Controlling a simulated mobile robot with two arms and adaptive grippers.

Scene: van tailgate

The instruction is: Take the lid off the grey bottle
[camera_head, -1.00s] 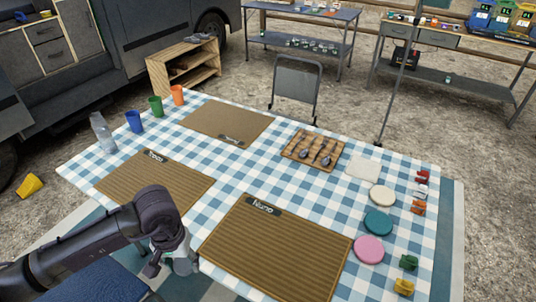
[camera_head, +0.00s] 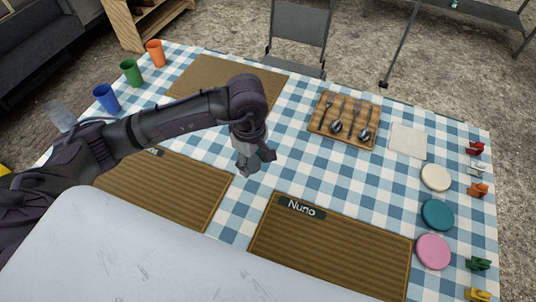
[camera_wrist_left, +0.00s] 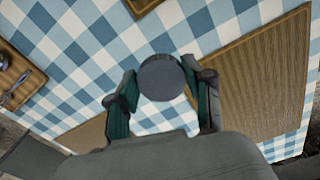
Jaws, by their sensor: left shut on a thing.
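My left gripper (camera_head: 254,160) is above the checked cloth, between the mats near the table's middle. In the left wrist view its two fingers (camera_wrist_left: 164,100) are on either side of a round dark grey piece (camera_wrist_left: 162,77), seen from above, and are shut on it. I cannot tell whether this is only a lid or the top of a whole grey bottle, as what is below is hidden. A clear greyish bottle (camera_head: 60,116) stands at the table's left end, partly behind my left arm. My right gripper is not in view.
Blue (camera_head: 106,98), green (camera_head: 130,72) and orange (camera_head: 155,53) cups stand at the far left. A Nuno mat (camera_head: 335,245) lies in front. A wooden tray with spoons (camera_head: 343,118) and coloured discs (camera_head: 437,214) lie right.

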